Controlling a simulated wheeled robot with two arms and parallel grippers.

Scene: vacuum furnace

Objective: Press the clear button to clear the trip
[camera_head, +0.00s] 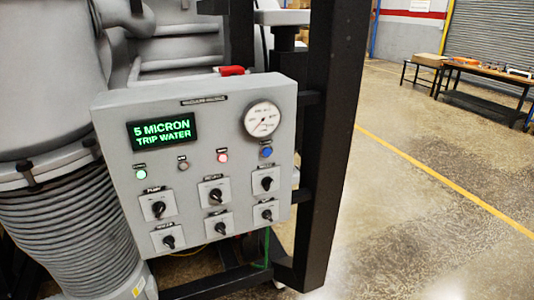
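A grey control panel (205,132) stands in the middle left. Its dark display (162,131) reads "5 MICRON TRIP WATER" in green. Below is a row with a green round piece (141,174), a dull grey one (183,165), a lit red one (222,157) and a blue one (266,152). Their small labels are too blurred to read, so I cannot confirm which is the clear button. The blue one sits under a round white gauge (262,119). Neither of my grippers is in view.
Several black rotary switches (158,209) fill the panel's lower half. A black upright post (330,140) stands just right of the panel. A ribbed grey cylinder (65,225) is at left. Open floor (420,210) lies right, with a table (490,80) far back.

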